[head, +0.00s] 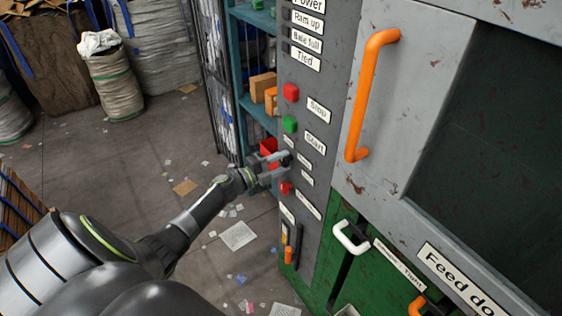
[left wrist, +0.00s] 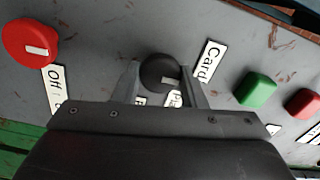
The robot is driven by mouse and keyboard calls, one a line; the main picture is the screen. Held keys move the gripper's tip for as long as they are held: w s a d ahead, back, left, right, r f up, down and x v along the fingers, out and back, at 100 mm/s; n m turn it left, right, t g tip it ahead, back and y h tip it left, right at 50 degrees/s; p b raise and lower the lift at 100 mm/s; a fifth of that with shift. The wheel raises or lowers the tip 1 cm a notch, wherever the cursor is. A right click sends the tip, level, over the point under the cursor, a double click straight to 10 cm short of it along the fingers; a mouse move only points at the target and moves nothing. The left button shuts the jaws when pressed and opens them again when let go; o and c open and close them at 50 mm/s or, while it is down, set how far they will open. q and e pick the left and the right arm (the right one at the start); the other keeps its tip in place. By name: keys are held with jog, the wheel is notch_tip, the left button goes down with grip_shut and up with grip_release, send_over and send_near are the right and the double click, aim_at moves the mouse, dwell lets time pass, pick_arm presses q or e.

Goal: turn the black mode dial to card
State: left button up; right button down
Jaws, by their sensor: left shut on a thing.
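The black mode dial (left wrist: 158,70) sits on the grey panel between the fingers of my left gripper (left wrist: 159,66), which is shut on it. Its white mark points down and slightly right in the left wrist view, near a partly covered label starting "Pl" (left wrist: 175,99). The "Card" label (left wrist: 208,60) is to the right of the dial, beyond the right finger. Another label left of it is mostly hidden. In the head view my left gripper (head: 283,163) reaches the panel below the green button and covers the dial. My right gripper is not in view.
A red knob with an "Off" label (left wrist: 30,40) is on one side of the dial. A green start button (head: 290,124) and red stop button (head: 291,92) are above. An orange handle (head: 368,95) and white handle (head: 350,238) stick out to the right. Scraps litter the floor.

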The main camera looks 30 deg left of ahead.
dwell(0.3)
pick_arm(q)
jog(key=o, duration=1)
jog(key=shift+b+v, duration=2.05)
jog(key=shift+v, duration=6.65)
jog(key=shift+f, duration=0.1)
